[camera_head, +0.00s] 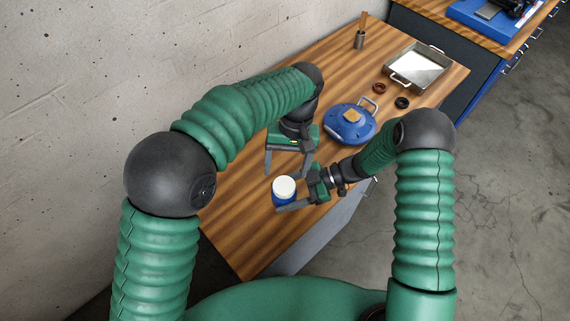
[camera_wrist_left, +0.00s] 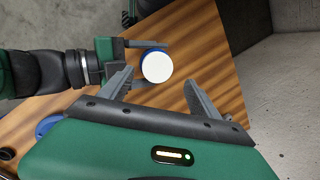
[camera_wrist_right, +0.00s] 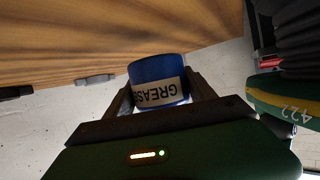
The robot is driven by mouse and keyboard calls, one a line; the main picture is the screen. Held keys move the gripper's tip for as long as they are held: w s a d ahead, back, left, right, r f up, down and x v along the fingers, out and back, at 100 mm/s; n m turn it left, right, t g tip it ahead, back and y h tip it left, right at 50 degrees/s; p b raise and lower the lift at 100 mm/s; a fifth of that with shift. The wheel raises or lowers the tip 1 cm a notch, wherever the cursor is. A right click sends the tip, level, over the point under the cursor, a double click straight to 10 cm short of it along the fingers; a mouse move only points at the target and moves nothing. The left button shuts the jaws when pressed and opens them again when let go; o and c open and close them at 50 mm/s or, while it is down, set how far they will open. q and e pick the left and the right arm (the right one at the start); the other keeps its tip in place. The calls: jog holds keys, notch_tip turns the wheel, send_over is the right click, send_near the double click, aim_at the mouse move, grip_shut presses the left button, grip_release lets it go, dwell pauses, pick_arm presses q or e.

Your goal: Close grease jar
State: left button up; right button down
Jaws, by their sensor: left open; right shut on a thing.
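The grease jar (camera_head: 284,191) is blue with a white top, near the front edge of the wooden table. In the right wrist view the jar (camera_wrist_right: 157,78) shows a "GREASE" label between the fingers. My right gripper (camera_head: 291,194) is shut on the jar from the side. My left gripper (camera_head: 285,176) is open and empty, above and beside the jar. In the left wrist view the jar's round white top (camera_wrist_left: 157,67) lies beyond the open fingers (camera_wrist_left: 160,85). I cannot tell how tightly the white top sits on the jar.
A blue round rotor housing (camera_head: 349,125) with a tan block on top stands on the table (camera_head: 235,235). Behind it are a brown ring (camera_head: 379,88), a black ring (camera_head: 402,103), a metal tray (camera_head: 398,83) and a cup with a brush (camera_head: 359,40). The front left table is clear.

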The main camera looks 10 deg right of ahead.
aim_at(284, 185)
pick_arm(q)
jog(key=n, duration=0.3)
jog(key=r+n+t+h, duration=0.1)
jog(key=n, duration=0.1)
jog(key=shift+s+a+r, duration=0.1)
jog(key=shift+s+a, duration=0.2)
jog(key=n, duration=0.3)
jog(key=shift+s+a+r+t+h, duration=0.1)
jog(key=shift+r+t+h, duration=0.05)
jog(key=shift+t+h, duration=0.15)
notch_tip(284, 185, down, 8)
jog(key=shift+f, duration=0.1)
